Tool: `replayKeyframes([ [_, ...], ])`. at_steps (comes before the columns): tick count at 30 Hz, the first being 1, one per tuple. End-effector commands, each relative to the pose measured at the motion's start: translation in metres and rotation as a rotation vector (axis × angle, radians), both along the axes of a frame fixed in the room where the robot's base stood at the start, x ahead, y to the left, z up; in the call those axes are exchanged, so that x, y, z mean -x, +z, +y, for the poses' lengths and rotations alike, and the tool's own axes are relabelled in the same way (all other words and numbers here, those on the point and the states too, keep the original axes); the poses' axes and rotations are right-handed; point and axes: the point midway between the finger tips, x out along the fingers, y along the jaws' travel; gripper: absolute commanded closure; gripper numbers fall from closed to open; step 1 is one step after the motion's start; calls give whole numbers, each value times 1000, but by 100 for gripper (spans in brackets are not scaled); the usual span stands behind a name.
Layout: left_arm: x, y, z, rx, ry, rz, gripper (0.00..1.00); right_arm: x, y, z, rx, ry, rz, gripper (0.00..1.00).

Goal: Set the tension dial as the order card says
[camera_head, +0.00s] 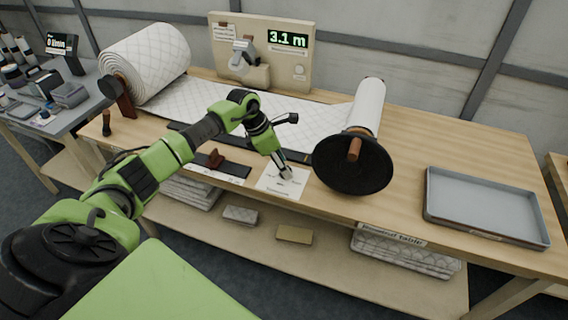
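A white plate or card (275,189) with small print lies at the table's front edge; I cannot tell whether it is the order card or the dial's plate. My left gripper (286,174) points down over it, fingertips at a small pale piece there. I cannot tell whether it touches or grips that piece. The beige panel (279,82) at the back shows "3.1 m", a grey lever (243,52) and a small round knob (299,71). No thing is clearly readable as the tension dial. My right gripper is not in view.
A large quilted wadding roll (152,62) stands at left, its sheet (215,104) running right to a smaller roll (368,104) with a black end disc (345,180). A grey tray (487,208) lies at right. Bare table (430,140) lies between roll and tray.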

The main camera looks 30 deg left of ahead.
Motion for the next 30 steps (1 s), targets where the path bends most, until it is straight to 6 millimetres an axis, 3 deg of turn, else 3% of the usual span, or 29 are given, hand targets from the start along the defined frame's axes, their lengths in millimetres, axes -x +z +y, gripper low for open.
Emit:
replayKeyframes([
  [5, -3, -11, -3, 0, 1, 1, 56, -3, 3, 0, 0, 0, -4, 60],
  [13, -4, -12, -3, -1, 0, 0, 56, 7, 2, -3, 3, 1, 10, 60],
  [18, -4, -12, -3, -1, 0, 0, 95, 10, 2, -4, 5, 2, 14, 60],
  [30, -3, -11, -4, -1, 45, 0, 95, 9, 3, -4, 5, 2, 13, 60],
])
